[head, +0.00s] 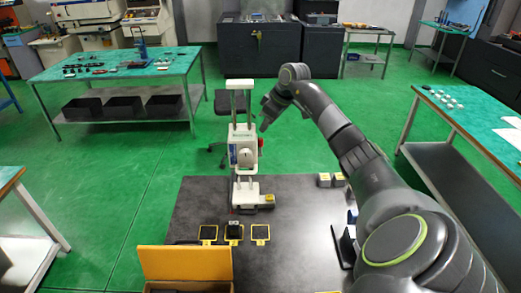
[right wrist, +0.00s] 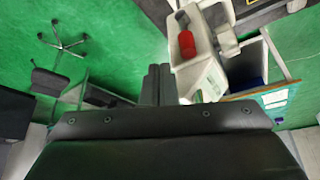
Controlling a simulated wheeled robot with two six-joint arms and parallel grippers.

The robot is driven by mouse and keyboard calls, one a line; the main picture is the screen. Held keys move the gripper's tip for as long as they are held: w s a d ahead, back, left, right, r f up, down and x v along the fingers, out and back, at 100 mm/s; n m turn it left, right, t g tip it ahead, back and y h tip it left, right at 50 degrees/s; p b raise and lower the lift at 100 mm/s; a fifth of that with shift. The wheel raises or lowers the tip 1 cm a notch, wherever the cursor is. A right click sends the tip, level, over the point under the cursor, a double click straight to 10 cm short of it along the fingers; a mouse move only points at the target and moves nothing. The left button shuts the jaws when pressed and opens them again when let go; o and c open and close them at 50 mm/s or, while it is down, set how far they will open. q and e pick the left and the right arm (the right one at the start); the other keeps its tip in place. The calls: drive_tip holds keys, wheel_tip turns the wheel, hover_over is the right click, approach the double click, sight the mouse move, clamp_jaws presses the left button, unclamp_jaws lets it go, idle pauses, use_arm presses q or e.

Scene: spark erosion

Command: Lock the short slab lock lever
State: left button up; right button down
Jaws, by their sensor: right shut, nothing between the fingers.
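The white spark erosion machine (head: 243,190) stands on the dark bench, with a white head carrying a round dial between upright posts. A red part (head: 260,143) sticks out of the head's right side. It also shows in the right wrist view as a red knob (right wrist: 187,44), beside a grey slab-like piece (right wrist: 219,32) on the white housing. I cannot tell for sure which piece is the lock lever. My right gripper (head: 264,125) is above and beside the red part, apart from it. Its fingers (right wrist: 159,70) are together and empty. My left gripper is not in view.
Three yellow-framed pieces (head: 234,233) lie on the dark bench (head: 300,215) in front of the machine. A yellow box (head: 186,263) stands at the front left. Small blocks (head: 325,180) and a black stand (head: 343,245) are on the right. The bench's middle right is clear.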

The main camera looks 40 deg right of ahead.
drive_tip(key=shift+f+b, duration=0.3)
drive_tip(key=shift+f, duration=0.55)
drive_tip(key=shift+s+a, duration=0.1)
drive_tip(key=shift+s, duration=0.05)
